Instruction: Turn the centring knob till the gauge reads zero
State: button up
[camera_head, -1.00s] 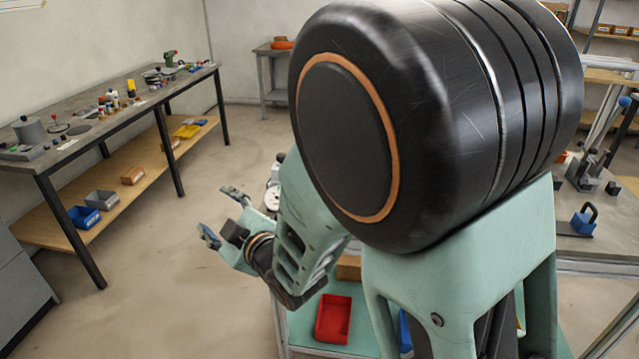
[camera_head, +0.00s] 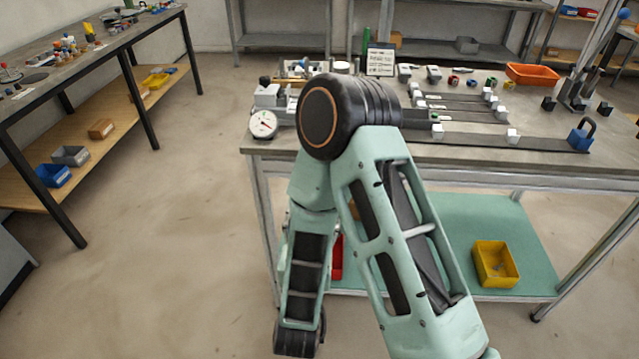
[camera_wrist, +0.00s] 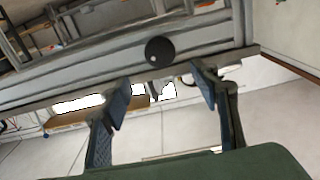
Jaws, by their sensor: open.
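In the wrist view, a round black knob (camera_wrist: 159,50) with a small white dot stands on a grey bar. My gripper (camera_wrist: 161,93) is open and empty there, its two blue-padded fingers apart, with the knob above the gap between them in the picture and touching neither. The round gauge (camera_head: 263,124) has a white dial with a coloured mark and sits at the left front corner of the jig bench in the head view. Its reading is too small to make out. My arm hides my gripper in the head view.
The jig bench (camera_head: 470,153) carries rails with white blocks, a blue clamp (camera_head: 581,136) and an orange tray (camera_head: 532,75). A yellow bin (camera_head: 495,263) sits on its lower shelf. Another workbench (camera_head: 95,57) stands at the left. The floor between them is clear.

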jog(key=shift+w+f+b, duration=0.25)
jog(key=shift+w+b, duration=0.65)
jog(key=shift+b, duration=1.9)
jog(key=b, duration=0.5)
jog(key=shift+w, duration=0.3)
jog(key=w, duration=0.8)
jog(key=shift+r, duration=0.3)
jog(key=shift+d, duration=0.15)
jog(key=c, duration=1.1)
